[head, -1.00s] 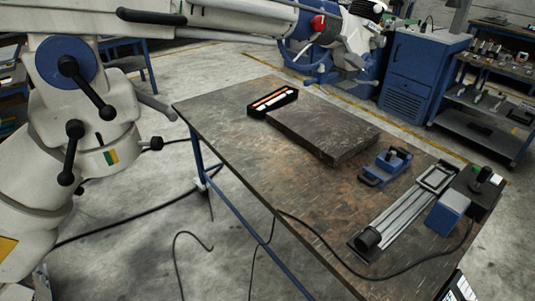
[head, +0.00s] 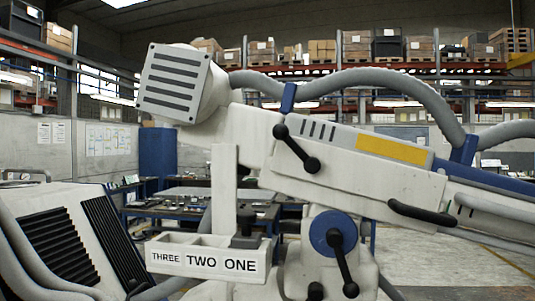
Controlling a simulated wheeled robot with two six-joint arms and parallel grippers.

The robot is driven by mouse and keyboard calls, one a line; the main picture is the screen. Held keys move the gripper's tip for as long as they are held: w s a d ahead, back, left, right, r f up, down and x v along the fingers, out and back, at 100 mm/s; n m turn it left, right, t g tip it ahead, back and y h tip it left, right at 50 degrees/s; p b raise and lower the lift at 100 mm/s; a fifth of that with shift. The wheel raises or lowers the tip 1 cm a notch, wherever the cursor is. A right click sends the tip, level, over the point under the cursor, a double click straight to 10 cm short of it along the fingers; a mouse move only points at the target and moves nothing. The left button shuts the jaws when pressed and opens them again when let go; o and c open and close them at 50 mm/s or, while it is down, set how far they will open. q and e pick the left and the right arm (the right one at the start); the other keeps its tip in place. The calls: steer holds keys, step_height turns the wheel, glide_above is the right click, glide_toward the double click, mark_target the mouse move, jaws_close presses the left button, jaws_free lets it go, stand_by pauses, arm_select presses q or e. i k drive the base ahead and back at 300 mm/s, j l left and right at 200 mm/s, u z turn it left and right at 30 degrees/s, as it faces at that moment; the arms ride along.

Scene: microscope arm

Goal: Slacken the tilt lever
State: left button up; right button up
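The white microscope arm (head: 350,165) slopes down to the right from a boxy head with dark slots. A black lever with round ends (head: 297,150) sits on the side of its upper part. A second black lever (head: 343,262) is fixed on a blue round hub (head: 326,232) at the joint below and points down. No label shows which one is the tilt lever. A black knob (head: 316,291) shows at the bottom edge, its lower part cut off. Neither of my grippers is in view, and nothing touches the levers.
A black handle bar (head: 421,213) sticks out at right. A ribbed grey hose (head: 360,80) runs over the arm. Workbenches and shelves stand behind.

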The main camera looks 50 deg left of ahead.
mark_target(334, 239)
steer(key=u, duration=1.45)
steer(key=i, duration=0.05)
